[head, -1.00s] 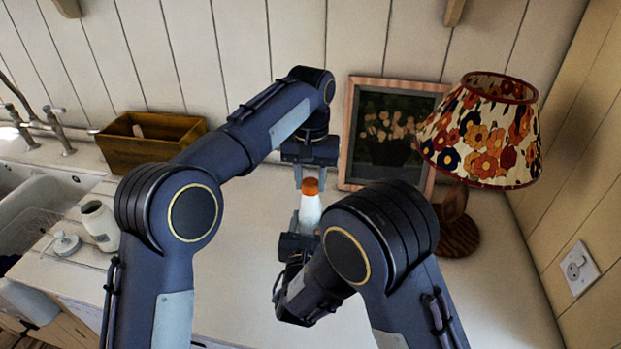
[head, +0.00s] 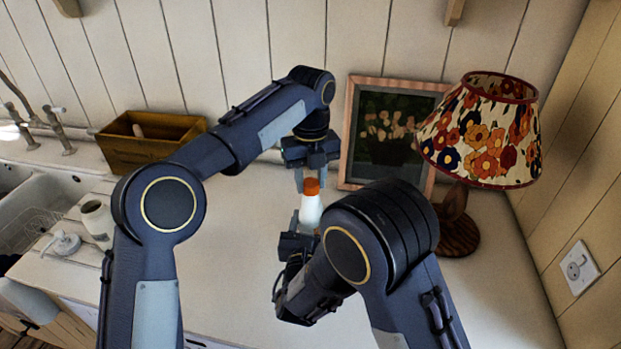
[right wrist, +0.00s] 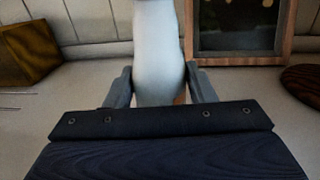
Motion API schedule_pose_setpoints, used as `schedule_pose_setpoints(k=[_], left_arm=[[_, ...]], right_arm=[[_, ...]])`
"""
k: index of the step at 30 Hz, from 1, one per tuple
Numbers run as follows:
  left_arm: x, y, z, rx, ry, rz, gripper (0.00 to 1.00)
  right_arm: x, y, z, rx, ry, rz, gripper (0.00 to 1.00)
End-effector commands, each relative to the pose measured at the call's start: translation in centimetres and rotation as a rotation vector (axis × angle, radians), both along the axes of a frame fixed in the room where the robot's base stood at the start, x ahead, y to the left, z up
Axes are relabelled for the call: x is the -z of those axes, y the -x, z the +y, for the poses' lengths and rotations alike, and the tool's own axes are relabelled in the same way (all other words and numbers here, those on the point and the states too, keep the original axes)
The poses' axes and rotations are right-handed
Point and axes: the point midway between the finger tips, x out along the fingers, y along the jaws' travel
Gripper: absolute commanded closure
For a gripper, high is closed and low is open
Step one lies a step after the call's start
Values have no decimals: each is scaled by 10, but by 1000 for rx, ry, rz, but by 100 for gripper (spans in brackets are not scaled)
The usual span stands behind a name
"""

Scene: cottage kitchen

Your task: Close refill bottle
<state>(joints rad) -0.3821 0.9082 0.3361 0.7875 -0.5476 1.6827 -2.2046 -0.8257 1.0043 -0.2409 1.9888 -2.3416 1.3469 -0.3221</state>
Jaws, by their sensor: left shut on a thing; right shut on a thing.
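The refill bottle (head: 310,210) is white with an orange cap (head: 312,187) on top and stands upright above the counter. My left gripper (head: 311,181) reaches down from above and is shut on the orange cap. My right gripper (head: 304,236) comes from the near side, low down, and is shut on the bottle's body. In the right wrist view the white bottle body (right wrist: 158,45) rises between the two fingers of my right gripper (right wrist: 160,85). The bottle's lower part is hidden in the head view, and I cannot tell whether the cap is fully seated.
A floral lamp (head: 482,130) and a framed picture (head: 388,135) stand behind and right. A wooden box (head: 150,142), a white jar (head: 97,219) and a pump top (head: 63,244) are on the left by the sink (head: 35,205). The counter (head: 235,270) around the bottle is clear.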

Motion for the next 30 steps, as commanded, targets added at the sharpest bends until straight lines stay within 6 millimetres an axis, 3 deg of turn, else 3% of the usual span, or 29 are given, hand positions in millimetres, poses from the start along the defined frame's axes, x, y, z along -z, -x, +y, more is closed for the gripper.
schedule_pose_setpoints(k=[3, 9, 21, 22, 26, 30], left_arm=[[0, -1, 1, 300, 2, -3, 87], [0, -1, 0, 658, 1, -3, 87], [0, -1, 0, 745, 0, -4, 87], [0, -1, 0, 745, 0, -4, 62], [0, -1, 0, 744, 1, -3, 45], [0, 0, 0, 744, 1, -2, 44]], right_arm=[[0, 0, 0, 0, 0, 1, 100], [0, 0, 0, 0, 0, 1, 100], [0, 0, 0, -1, 1, 1, 100], [0, 0, 0, -1, 1, 1, 100], [0, 0, 0, -1, 1, 1, 100], [0, 0, 0, -1, 1, 1, 100]])
